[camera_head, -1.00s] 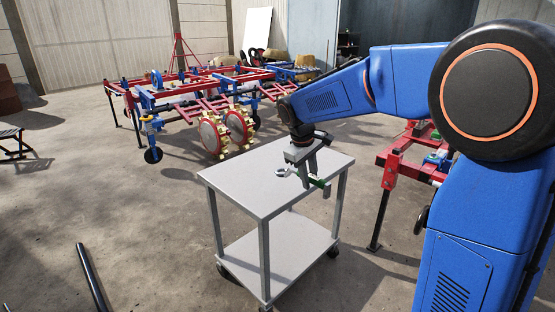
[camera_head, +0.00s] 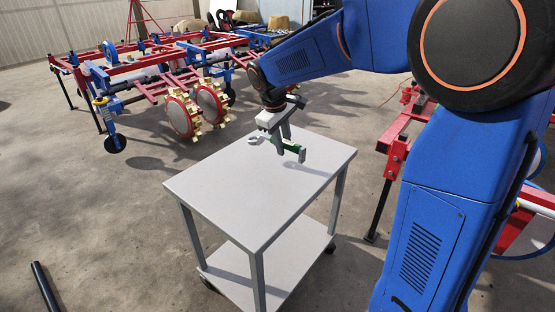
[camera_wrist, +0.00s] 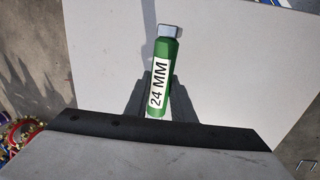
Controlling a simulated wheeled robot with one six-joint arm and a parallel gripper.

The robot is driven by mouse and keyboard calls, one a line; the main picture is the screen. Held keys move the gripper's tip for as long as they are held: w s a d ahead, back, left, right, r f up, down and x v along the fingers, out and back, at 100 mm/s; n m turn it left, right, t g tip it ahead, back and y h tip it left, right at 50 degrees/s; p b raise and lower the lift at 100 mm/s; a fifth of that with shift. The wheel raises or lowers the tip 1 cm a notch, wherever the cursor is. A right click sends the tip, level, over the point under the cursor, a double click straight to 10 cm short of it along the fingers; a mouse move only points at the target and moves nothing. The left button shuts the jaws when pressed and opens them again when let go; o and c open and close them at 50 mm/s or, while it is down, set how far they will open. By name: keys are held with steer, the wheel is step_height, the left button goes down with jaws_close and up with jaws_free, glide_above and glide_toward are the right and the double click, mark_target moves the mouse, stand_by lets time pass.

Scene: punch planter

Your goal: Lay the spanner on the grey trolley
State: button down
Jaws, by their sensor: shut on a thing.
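The spanner (camera_head: 283,143) has a green handle and a grey ring end that points left in the head view. In the wrist view its green handle (camera_wrist: 178,75) carries a white "24 MM" label and lies between the fingers. My gripper (camera_head: 280,146) is shut on the handle, and it also shows at the bottom of the wrist view (camera_wrist: 158,100). The grey trolley (camera_head: 240,205) has a flat top and a lower shelf. The spanner is over the rear part of the top; a shadow suggests a small gap, but I cannot tell how high.
The trolley top is otherwise bare. A red and blue farm machine with toothed wheels (camera_head: 181,115) stands behind to the left. A red frame (camera_head: 395,150) stands close on the right. A dark bar (camera_head: 45,287) lies on the floor at the lower left.

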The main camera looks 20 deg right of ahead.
steer(key=shift+f, duration=3.25)
steer(key=c, duration=1.5)
jaws_free()
steer(key=shift+f, duration=0.1)
steer(key=v, duration=1.2)
steer(key=s+d+f+m+t, duration=0.1)
steer(key=s+d+f+m, duration=0.1)
steer(key=s, duration=0.8)
steer(key=s+d+f+m+t+y, duration=0.1)
steer(key=s+d, duration=0.3)
steer(key=s, duration=0.7)
steer(key=s+d+f+m+t+y, duration=0.1)
steer(key=s+d+f+m, duration=0.2)
steer(key=s, duration=0.7)
steer(key=shift+s+m, duration=0.35)
steer(key=shift+m, duration=0.25)
